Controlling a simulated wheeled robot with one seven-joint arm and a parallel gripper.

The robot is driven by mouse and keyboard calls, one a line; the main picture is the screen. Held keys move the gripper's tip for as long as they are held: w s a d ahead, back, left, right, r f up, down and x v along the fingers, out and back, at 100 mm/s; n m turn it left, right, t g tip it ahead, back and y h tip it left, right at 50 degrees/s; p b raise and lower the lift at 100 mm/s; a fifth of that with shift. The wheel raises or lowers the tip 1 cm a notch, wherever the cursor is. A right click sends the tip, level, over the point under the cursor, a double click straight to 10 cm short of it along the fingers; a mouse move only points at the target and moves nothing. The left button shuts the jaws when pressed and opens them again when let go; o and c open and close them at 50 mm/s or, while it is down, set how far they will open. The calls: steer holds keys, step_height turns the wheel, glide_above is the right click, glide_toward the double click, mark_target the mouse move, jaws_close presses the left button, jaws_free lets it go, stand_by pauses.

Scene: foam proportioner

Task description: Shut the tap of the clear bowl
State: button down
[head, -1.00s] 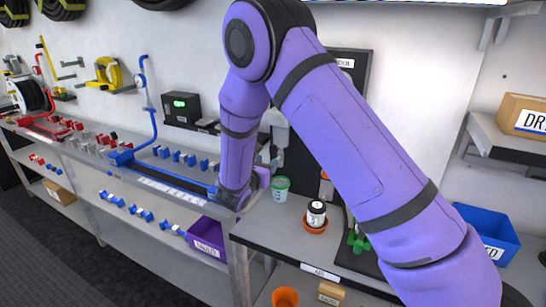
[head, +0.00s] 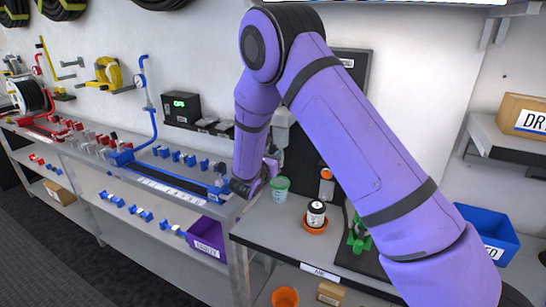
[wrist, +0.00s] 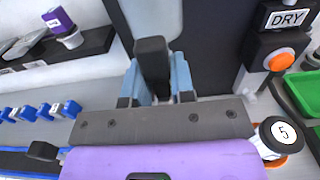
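The clear bowl shows as a pale, greyish cylinder (head: 281,138) in front of the black back panel, partly behind my arm. In the wrist view its pale body (wrist: 153,15) fills the top middle. A black lever-like part (wrist: 152,62), which looks like the tap's handle, points towards the wrist camera below it. My gripper (wrist: 160,75) has its pale blue fingers on either side of this black part. I cannot tell whether they touch it. In the head view, my gripper (head: 268,168) is small and partly hidden, beside the bowl's lower end.
A green-lidded cup (head: 280,190) stands on the grey bench just below my gripper. An orange-buttoned unit (wrist: 279,60), a "DRY" sign and a green tray (wrist: 302,95) are at right.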

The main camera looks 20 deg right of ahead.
stand_by(0.3)
steer(key=shift+w+a+f+n, duration=0.4)
steer(key=shift+f+n, duration=0.15)
steer(key=shift+n, duration=2.45)
steer(key=shift+w+a+f+n, duration=0.4)
steer(key=shift+f+n, duration=0.15)
steer(key=shift+n, duration=2.45)
steer(key=shift+w+a+f+n, duration=0.35)
steer(key=shift+f+n, duration=0.2)
steer(key=shift+n, duration=2.45)
steer(key=c, duration=1)
jaws_free()
steer(key=shift+o, duration=0.2)
steer(key=shift+s+a, duration=0.1)
steer(key=v, duration=1)
steer(key=shift+s+a, duration=0.15)
steer(key=shift+s, duration=0.1)
